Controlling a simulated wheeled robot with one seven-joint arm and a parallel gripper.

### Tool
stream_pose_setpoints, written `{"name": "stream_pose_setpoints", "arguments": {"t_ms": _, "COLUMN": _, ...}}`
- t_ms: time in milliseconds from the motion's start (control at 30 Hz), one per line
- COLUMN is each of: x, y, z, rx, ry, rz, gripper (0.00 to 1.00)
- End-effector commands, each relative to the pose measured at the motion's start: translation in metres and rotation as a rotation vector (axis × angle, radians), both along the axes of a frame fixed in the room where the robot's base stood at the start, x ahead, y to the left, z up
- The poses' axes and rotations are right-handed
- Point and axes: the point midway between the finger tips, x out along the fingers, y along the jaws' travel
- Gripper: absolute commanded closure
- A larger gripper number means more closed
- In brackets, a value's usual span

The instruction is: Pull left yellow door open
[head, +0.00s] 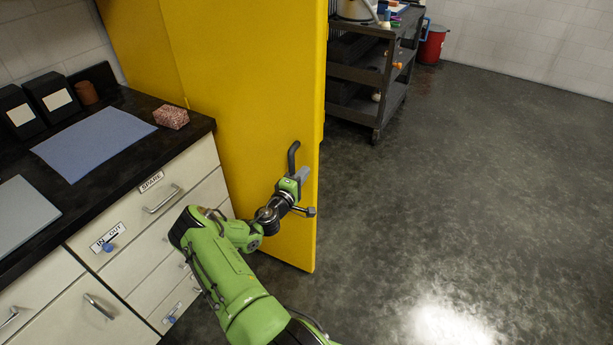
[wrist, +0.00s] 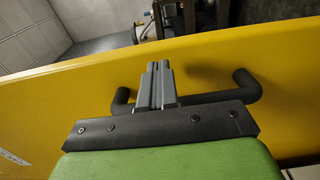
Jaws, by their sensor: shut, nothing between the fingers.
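The yellow door (head: 250,80) is a tall flat panel in the middle of the head view, with its free edge at right. I cannot tell how far it stands open. Its black bar handle (head: 292,158) is near that edge, and its two bent ends show in the wrist view (wrist: 243,84). My gripper (head: 303,173) is at the handle; in the wrist view its fingers (wrist: 160,66) are together and cross the handle's middle. The gripper hides that part of the bar, so I cannot tell whether the fingers touch it or sit behind it.
A black counter (head: 125,165) with pale drawers (head: 165,195) stands left of the door, close to my arm. A dark shelf cart (head: 372,75) stands behind the door at right, with a red bucket (head: 432,45) beyond. The grey floor (head: 450,190) at right is clear.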

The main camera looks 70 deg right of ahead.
Motion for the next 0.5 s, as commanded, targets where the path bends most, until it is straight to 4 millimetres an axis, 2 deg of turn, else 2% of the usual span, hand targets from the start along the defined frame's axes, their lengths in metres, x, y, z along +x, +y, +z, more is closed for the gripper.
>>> {"name": "stream_pose_setpoints", "arguments": {"t_ms": 33, "x": 0.000, "y": 0.012, "z": 0.004, "rx": 0.002, "ry": 0.007, "rz": 0.002, "gripper": 1.00}}
{"name": "stream_pose_setpoints", "arguments": {"t_ms": 300, "x": 0.001, "y": 0.070, "z": 0.004, "rx": 0.000, "ry": 0.007, "rz": 0.003, "gripper": 1.00}}
{"name": "stream_pose_setpoints", "arguments": {"t_ms": 500, "x": 0.000, "y": 0.088, "z": 0.003, "rx": -0.003, "ry": 0.002, "rz": 0.000, "gripper": 1.00}}
